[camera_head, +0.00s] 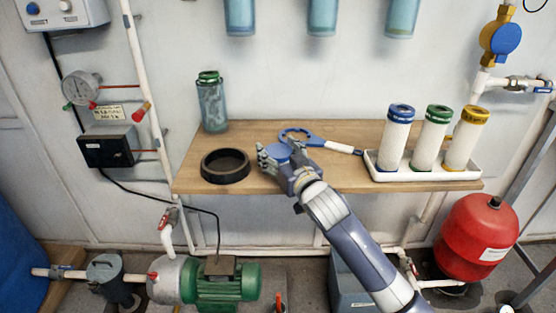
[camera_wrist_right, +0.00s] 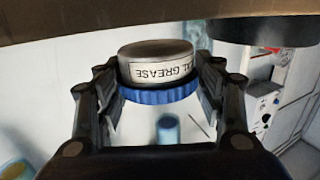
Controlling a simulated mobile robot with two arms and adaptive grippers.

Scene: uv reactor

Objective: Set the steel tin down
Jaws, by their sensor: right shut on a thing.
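My right gripper (camera_head: 276,157) is shut on the steel tin, which has a blue lid (camera_head: 277,152), at the middle of the wooden shelf (camera_head: 350,180). In the right wrist view the tin (camera_wrist_right: 157,62) sits between the two fingers (camera_wrist_right: 160,92). The wooden shelf (camera_wrist_right: 100,18) shows just past the tin's body. I cannot tell whether the tin touches the wood. My left gripper is not in view.
A black ring (camera_head: 225,166) lies just left of the tin. A blue wrench (camera_head: 310,139) lies behind it. A glass jar (camera_head: 212,105) stands at the back left, and a white tray (camera_head: 425,174) holds three capped cartridges at right. Clear filter bowls (camera_head: 321,15) hang above.

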